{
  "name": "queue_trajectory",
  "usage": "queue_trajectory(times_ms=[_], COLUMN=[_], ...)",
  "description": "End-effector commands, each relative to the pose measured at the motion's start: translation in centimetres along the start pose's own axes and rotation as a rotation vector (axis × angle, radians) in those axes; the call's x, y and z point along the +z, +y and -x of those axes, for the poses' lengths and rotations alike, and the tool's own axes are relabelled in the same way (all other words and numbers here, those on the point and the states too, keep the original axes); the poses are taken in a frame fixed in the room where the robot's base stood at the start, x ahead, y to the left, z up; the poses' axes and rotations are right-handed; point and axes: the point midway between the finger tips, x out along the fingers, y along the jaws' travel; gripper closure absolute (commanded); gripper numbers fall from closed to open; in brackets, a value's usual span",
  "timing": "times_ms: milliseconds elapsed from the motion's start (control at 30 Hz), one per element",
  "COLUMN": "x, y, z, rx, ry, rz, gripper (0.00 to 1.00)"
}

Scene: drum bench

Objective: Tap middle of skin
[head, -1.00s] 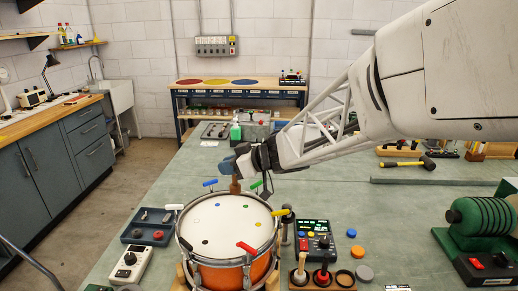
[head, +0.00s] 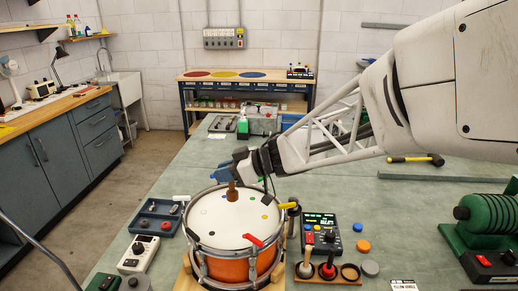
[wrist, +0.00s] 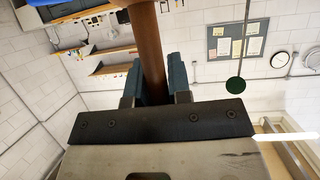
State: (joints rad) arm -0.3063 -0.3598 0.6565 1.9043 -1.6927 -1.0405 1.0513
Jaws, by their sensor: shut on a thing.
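The drum (head: 229,265) stands on the bench with an orange shell and a pale round skin (head: 222,226) facing up. Small coloured dots mark the skin. My gripper (head: 232,172) is above the far side of the drum, shut on a brown wooden stick. The stick's lower end (head: 232,194) appears over the far part of the skin; I cannot tell whether it touches. In the wrist view the brown stick (wrist: 150,50) runs between the two blue-grey fingers of my gripper (wrist: 158,82). The drum is not in the wrist view.
A red key (head: 253,240) and a yellow key (head: 289,206) sit at the drum's rim. A dark control box (head: 321,231) and a wooden holder (head: 326,276) stand to the right. A dark tray (head: 157,217) and a white box (head: 139,254) are to the left.

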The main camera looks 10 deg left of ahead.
Motion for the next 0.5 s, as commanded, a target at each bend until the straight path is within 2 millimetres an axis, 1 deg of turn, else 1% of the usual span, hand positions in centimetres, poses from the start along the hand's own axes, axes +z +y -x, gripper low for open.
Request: queue_trajectory(times_ms=[167, 367, 500], x=[0.6, 1.8, 2.0], y=[0.0, 0.0, 0.0], z=[-0.2, -0.7, -0.8], rx=[0.000, 0.000, 0.000], ry=[0.000, 0.000, 0.000], rz=[-0.001, -0.001, -0.001], gripper=[1.00, 1.00, 1.00])
